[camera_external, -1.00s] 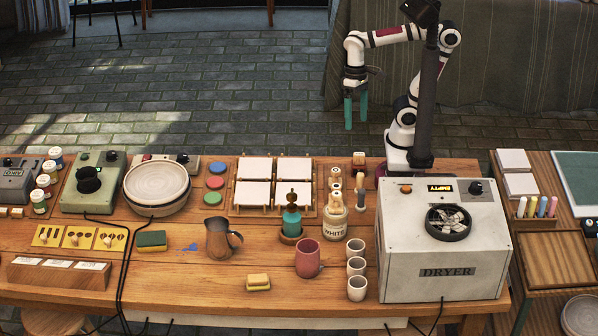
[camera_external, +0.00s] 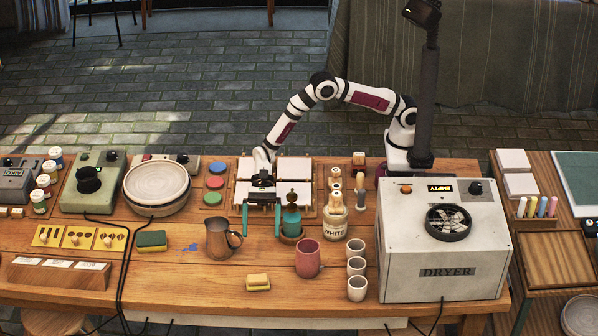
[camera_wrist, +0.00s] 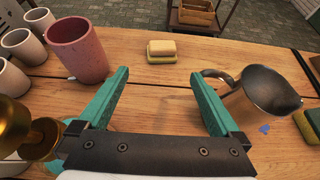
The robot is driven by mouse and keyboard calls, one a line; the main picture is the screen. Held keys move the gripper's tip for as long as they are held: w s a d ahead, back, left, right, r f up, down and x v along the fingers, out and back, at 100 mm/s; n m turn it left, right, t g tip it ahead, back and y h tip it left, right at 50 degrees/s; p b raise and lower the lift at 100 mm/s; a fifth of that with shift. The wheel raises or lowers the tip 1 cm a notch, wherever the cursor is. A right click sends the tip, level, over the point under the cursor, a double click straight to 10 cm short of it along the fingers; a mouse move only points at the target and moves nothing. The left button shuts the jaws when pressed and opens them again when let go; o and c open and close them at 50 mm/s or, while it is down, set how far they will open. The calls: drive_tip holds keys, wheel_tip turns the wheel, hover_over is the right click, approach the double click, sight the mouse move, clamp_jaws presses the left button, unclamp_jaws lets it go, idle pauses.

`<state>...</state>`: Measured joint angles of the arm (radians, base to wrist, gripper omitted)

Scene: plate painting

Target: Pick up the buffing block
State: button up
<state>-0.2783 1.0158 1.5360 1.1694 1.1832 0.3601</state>
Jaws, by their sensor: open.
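The buffing block (camera_external: 258,282) is a small block with a tan upper part and a yellow-green lower part. It lies on the wooden table near the front edge, and it also shows in the wrist view (camera_wrist: 162,51), beyond my fingertips and roughly between them. My gripper (camera_external: 261,218) has teal fingers and is open and empty. It hangs above the table by the white tiles, behind the block and apart from it. In the wrist view my gripper (camera_wrist: 160,92) shows its two fingers spread wide with bare table between them.
A metal pitcher (camera_external: 218,238) stands left of the block and a pink mug (camera_external: 308,258) right of it. Several small cups (camera_external: 356,266) stand farther right. A teal bottle (camera_external: 291,218) is close beside my right finger. The table around the block is clear.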

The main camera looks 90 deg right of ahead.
sight(258, 278)
drive_tip(key=x, duration=1.5)
drive_tip(key=shift+w+a, duration=0.15)
drive_tip(key=shift+a, duration=0.25)
drive_tip(key=c, duration=1.1)
